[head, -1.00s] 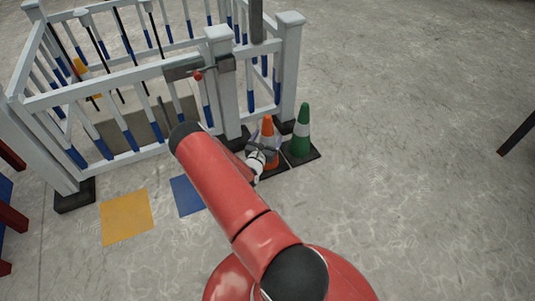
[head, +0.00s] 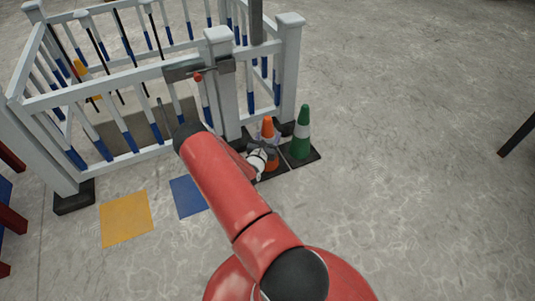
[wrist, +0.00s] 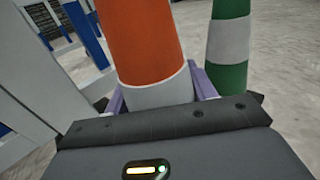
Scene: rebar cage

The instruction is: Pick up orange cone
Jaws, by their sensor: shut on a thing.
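The orange cone (head: 268,128) has a white band and a dark base and stands upright by the white fence post. My gripper (head: 261,150) is at the cone's middle and is shut on it. In the wrist view the orange cone (wrist: 143,45) rises between the two purple fingers of my gripper (wrist: 162,98), which sit on either side of its white band. The cone's lower part is hidden there by the gripper body.
A green cone (head: 302,132) with a white band stands close on the right; it also shows in the wrist view (wrist: 229,45). The white fence (head: 110,85) is behind and to the left. Yellow (head: 126,218) and blue (head: 187,195) squares lie on the floor. Open floor is to the right.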

